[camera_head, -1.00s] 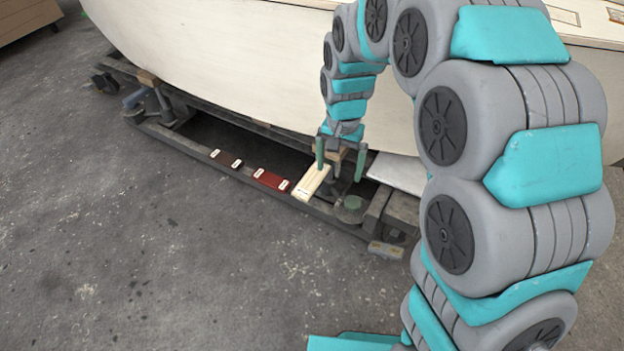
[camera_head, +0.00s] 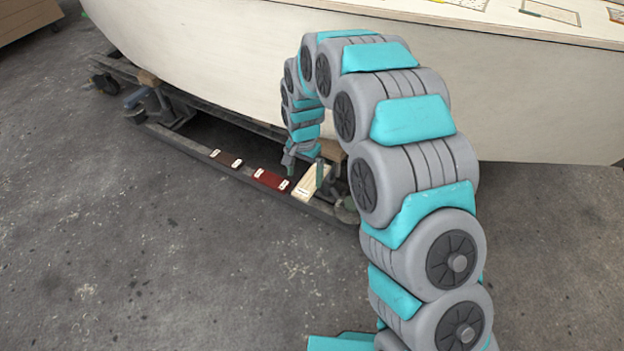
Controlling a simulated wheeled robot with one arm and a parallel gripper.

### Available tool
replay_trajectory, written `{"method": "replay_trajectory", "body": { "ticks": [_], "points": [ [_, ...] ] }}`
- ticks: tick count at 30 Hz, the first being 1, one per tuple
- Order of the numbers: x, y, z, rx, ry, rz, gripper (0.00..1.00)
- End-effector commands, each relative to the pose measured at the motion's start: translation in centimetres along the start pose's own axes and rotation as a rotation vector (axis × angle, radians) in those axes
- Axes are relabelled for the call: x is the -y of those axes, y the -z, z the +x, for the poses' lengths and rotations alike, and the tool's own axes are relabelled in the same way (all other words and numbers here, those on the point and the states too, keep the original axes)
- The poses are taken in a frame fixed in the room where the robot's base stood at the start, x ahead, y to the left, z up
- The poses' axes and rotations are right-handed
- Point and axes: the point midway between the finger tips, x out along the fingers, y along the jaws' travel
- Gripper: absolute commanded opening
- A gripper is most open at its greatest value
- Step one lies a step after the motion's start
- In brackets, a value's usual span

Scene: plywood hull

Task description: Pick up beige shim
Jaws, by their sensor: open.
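The beige shim (camera_head: 311,182) is a pale, wedge-like wooden piece lying on the dark cradle rail below the hull. My gripper (camera_head: 305,170) is open, with its fingers pointing down over the shim's far end. My arm hides part of the rail to the right.
The cream hull (camera_head: 210,70) rises close behind. The grey floor (camera_head: 150,260) in front is clear.

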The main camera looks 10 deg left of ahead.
Motion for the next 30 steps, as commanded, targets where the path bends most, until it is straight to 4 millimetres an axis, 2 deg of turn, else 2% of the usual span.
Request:
{"method": "replay_trajectory", "body": {
  "ticks": [8, 15, 30],
  "points": [
    [-0.2, -0.2, 3.8, 0.002, -0.002, -0.001, 1.0],
    [-0.2, -0.1, 4.1, 0.0, 0.0, -0.001, 1.0],
    [-0.2, -0.1, 4.1, 0.0, 0.0, -0.001, 0.45]
  ]
}}
